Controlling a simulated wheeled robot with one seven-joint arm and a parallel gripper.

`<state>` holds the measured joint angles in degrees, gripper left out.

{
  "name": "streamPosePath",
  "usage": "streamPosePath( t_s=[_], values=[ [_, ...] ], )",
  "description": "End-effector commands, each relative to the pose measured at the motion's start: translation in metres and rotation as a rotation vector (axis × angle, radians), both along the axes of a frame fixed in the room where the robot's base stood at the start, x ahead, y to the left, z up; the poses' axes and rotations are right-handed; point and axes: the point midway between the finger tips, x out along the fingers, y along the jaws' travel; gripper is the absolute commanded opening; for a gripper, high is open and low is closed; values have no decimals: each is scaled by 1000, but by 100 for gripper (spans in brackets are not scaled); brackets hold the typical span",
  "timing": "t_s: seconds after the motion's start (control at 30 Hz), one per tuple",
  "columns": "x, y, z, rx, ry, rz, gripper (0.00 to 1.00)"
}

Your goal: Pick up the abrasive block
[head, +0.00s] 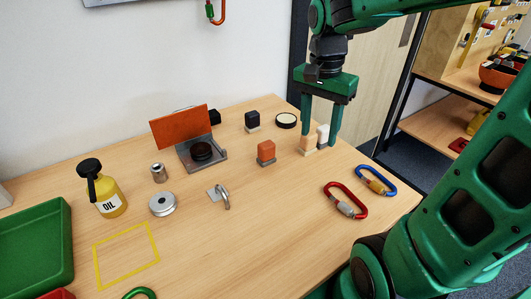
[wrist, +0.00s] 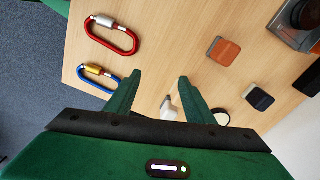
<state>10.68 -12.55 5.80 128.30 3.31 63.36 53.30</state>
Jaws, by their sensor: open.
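I cannot tell by look which is the abrasive block.
Red (head: 345,201) and blue (head: 376,181) carabiners lie near the right edge. A black-rimmed white disc (head: 286,120) lies behind the blocks. An orange-backed metal bracket (head: 182,127), oil can (head: 108,196) and green tray (head: 34,245) stand left. The front middle table is mostly clear.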

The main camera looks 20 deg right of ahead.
Motion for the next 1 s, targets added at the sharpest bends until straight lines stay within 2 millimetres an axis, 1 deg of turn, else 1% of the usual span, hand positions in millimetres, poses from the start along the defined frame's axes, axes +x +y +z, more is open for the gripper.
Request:
streamPosePath(
  t_s=[0.03, 0.1, 0.2, 0.3, 0.4, 0.47, 0.53, 0.8, 0.9, 1.0],
  values=[
    [15, 13, 2, 3, -1, -35, 48],
    [34, 31, 5, 10, -5, -97, 48],
    [55, 55, 7, 22, -8, -175, 48],
    [69, 75, 10, 34, -10, -235, 48],
    [78, 87, 10, 43, -10, -276, 48],
    [81, 92, 10, 46, -10, -291, 48],
    [82, 94, 6, 48, -8, -301, 48],
    [83, 95, -32, 49, -7, -305, 48],
    [83, 94, -41, 48, -8, -306, 48],
    [83, 94, -46, 47, -9, -306, 48]
  ],
)
